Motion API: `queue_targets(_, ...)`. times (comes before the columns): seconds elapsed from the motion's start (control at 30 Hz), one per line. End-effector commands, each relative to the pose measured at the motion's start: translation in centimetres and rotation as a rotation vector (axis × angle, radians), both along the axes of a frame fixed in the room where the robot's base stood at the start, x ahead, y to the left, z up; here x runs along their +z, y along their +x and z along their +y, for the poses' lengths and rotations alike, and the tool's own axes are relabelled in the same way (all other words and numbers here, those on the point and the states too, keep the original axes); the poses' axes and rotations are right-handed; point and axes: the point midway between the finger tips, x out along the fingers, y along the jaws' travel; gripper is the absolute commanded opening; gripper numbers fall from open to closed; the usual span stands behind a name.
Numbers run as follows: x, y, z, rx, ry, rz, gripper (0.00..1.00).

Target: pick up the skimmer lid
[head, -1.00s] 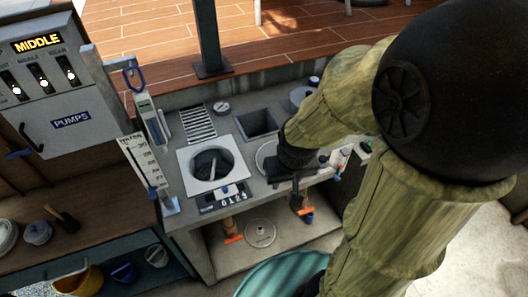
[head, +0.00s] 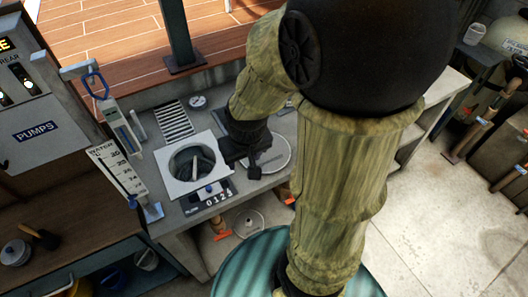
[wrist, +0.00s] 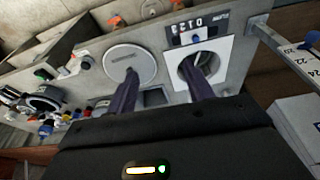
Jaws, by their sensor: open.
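A round pale grey disc, which looks like the skimmer lid (head: 277,155), lies flat on the counter right of the square white skimmer frame (head: 167,183) with its round opening. My gripper hides part of the disc in the head view. In the picture one fingertip overlaps the lid and the other overlaps the opening. My gripper (head: 254,164) is over the counter between them in the head view; its exact height is unclear.
A second round disc (head: 248,223) lies on the shelf below. A counter box reading 012 and more (head: 211,196) sits at the front edge. A slotted grate (head: 174,120), a gauge (head: 198,101) and an upright water scale (head: 118,168) stand near. Valves and fittings (wrist: 45,100) crowd the far side.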

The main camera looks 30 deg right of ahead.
Motion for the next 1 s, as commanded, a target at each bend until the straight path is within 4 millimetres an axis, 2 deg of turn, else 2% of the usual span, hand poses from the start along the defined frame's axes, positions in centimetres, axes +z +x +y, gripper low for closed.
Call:
queue_targets(0.17,-1.6,4.6,-3.6,-0.048,-0.010,-0.003,0.52)
queue_targets(0.3,-3.1,8.7,-8.0,-0.093,-0.010,-0.014,0.52)
queue_targets(0.4,-4.1,10.8,-11.1,-0.122,-0.004,-0.022,0.52)
queue_targets(0.5,-4.7,12.2,-13.2,-0.141,0.002,-0.032,0.52)
queue_targets(0.63,-4.9,12.7,-14.4,-0.152,0.004,-0.038,0.52)
queue_targets(1.0,-5.2,12.8,-14.4,-0.152,0.004,-0.036,0.52)
